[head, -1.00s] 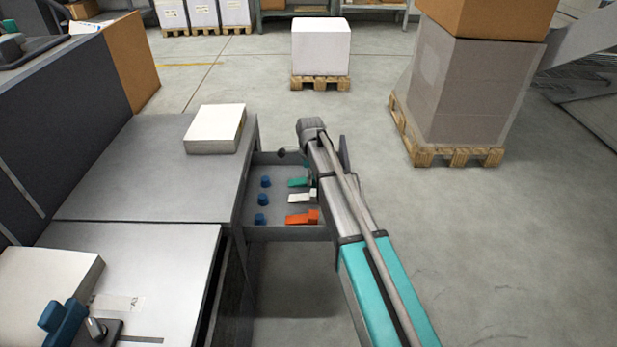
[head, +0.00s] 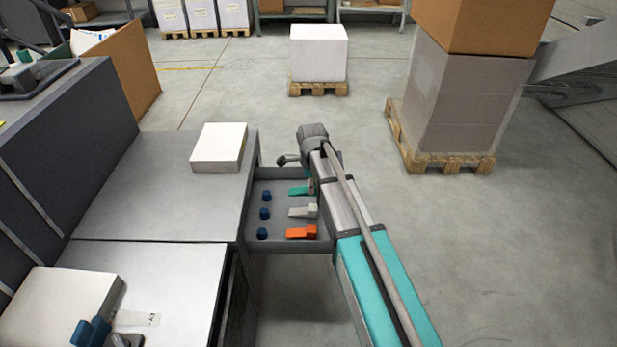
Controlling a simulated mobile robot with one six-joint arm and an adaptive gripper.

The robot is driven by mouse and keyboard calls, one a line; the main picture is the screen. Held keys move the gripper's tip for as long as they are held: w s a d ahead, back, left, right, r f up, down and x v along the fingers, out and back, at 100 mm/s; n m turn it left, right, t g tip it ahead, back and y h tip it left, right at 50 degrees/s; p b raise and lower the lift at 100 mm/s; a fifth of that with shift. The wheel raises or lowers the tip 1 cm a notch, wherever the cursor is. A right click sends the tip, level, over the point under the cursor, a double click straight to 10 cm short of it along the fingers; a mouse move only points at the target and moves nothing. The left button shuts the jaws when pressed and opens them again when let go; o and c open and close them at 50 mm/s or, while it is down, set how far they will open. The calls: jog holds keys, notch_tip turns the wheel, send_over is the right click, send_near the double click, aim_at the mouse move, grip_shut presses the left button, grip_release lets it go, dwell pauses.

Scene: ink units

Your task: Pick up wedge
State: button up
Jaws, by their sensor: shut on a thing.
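No wedge can be singled out with certainty. In the grey tray (head: 289,246) are an orange wedge-like piece (head: 303,232), a white one (head: 303,211) and a green one (head: 300,190). Each has a flat tongue to the left and a block at its right end. The green piece is partly covered by my arm. My arm reaches up from the lower right to a rounded grey joint. My gripper is not clearly visible, and whatever it holds is hidden. A small grey part (head: 290,159) shows left of the joint; I cannot tell what it belongs to.
Several blue knobs (head: 265,197) line the tray's left side. A grey cabinet top (head: 150,195) with a white block (head: 219,147) adjoins on the left. A wrapped stack (head: 460,105) stands on a pallet at right. Clear floor (head: 520,260) lies right of my arm.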

jog(key=s+r, duration=0.1)
jog(key=s, duration=0.1)
jog(key=s+r+p, duration=0.1)
jog(key=s, duration=0.1)
jog(key=s+d+r+p, duration=0.1)
jog(key=s, duration=0.2)
dwell(0.6)
notch_tip(320, 180, up, 4)
jog(key=p, duration=0.4)
jog(key=shift+r+p, duration=0.2)
jog(key=shift+p, duration=0.15)
jog(key=shift+s, duration=0.1)
